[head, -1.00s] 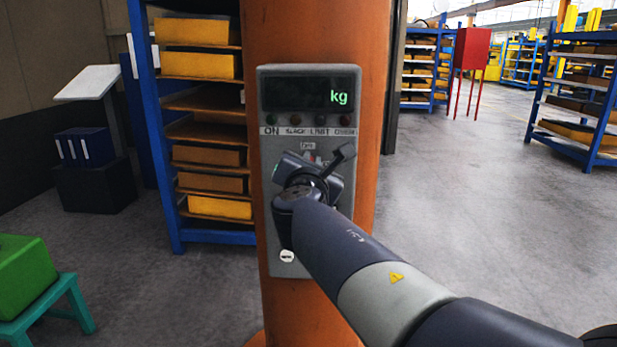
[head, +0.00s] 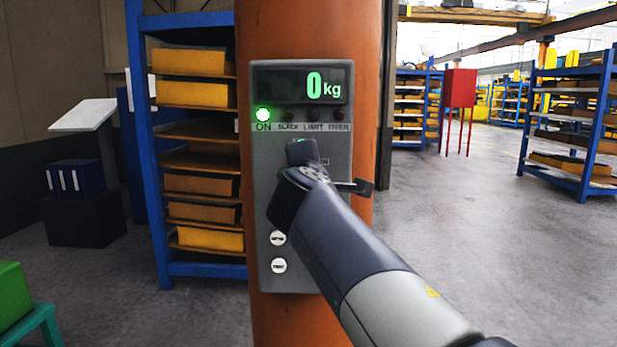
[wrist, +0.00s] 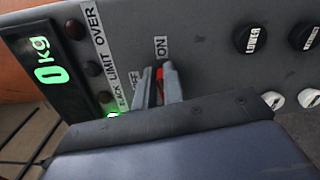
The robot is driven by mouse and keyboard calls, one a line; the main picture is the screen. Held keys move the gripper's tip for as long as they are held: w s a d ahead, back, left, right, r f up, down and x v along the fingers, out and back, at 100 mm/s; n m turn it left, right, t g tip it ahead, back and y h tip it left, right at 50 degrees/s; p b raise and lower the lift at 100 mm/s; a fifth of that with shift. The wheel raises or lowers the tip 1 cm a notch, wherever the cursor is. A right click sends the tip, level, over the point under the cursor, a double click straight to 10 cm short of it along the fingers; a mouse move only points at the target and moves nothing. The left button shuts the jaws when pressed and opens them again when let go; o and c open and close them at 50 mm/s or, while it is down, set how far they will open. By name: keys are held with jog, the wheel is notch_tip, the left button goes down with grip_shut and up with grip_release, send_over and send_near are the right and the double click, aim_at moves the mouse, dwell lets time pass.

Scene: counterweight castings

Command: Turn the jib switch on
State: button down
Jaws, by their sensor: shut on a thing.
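The jib switch is a small red lever (wrist: 159,75) on the grey control box (head: 335,150), between the OFF and ON labels. In the wrist view my gripper (wrist: 157,85) has its two grey fingers closed on the lever, on the ON side. In the head view my gripper and wrist cover the switch, and the fingertips are hidden. The box's display (head: 303,85) reads 0 kg in green, and the green lamp (head: 262,113) above ON is lit. The other lamps are dark.
The box is fixed to an orange column (head: 305,30). Black knobs, one marked LOWER (wrist: 250,38), and white buttons (head: 278,238) share its face. A blue rack (head: 150,150) stands behind left, a green block (head: 12,295) at lower left.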

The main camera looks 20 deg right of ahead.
jog(key=shift+f+m+b, duration=0.3)
jog(key=shift+m+b, duration=0.5)
jog(key=shift+m, duration=0.3)
jog(key=c, duration=1.5)
grip_release()
jog(key=shift+r, duration=0.1)
jog(key=v, duration=1)
jog(key=shift+s+b, duration=0.4)
jog(key=shift+b, duration=0.05)
jog(key=shift+a, duration=0.1)
